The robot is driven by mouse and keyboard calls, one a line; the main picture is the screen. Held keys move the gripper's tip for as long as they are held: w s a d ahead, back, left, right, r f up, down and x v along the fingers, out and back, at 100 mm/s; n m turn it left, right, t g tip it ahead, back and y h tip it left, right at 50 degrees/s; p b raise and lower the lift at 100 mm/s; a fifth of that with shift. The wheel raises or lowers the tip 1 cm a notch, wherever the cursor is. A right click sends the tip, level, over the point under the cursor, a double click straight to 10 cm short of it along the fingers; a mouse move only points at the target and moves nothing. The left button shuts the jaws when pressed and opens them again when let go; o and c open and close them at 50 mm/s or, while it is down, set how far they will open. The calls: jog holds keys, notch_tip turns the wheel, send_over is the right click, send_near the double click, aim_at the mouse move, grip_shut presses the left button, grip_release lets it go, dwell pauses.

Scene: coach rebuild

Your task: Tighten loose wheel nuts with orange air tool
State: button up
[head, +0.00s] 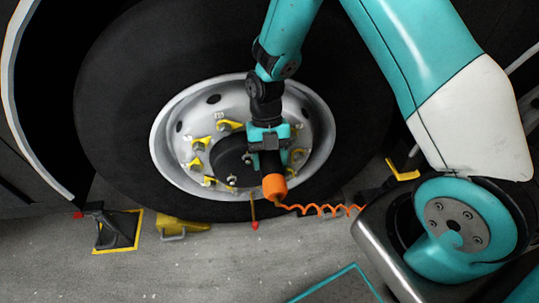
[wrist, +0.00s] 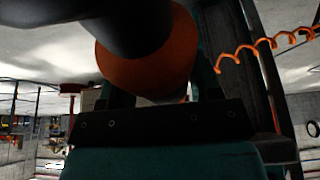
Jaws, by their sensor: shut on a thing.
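My gripper (head: 269,137) is shut on the orange and black air tool (head: 273,185), in front of the right part of the wheel hub. The tool's orange end points down toward the camera, and an orange coiled hose (head: 318,210) runs from it to the right. The wheel (head: 167,150) has a silver rim with several nuts (head: 197,146) bearing yellow pointers around a dark hub (head: 230,160). The pointers lie at differing angles. My arm and the tool hide some nuts, and I cannot tell whether the tool touches one. In the wrist view the tool (wrist: 150,70) fills the upper middle.
A jack stand (head: 110,232) on a yellow-edged plate and a yellow wheel chock (head: 180,226) stand on the floor at left. A red-tipped pointer (head: 254,215) hangs below the rim. A yellow-edged block (head: 402,170) lies right of the tyre. Floor in front is mostly clear.

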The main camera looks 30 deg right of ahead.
aim_at(274, 175)
jog(key=shift+s+a, duration=0.35)
jog(key=shift+s, duration=0.75)
jog(key=shift+s+a, duration=0.35)
jog(key=shift+s, duration=0.75)
jog(key=shift+s+a, duration=0.35)
jog(key=shift+s, duration=0.75)
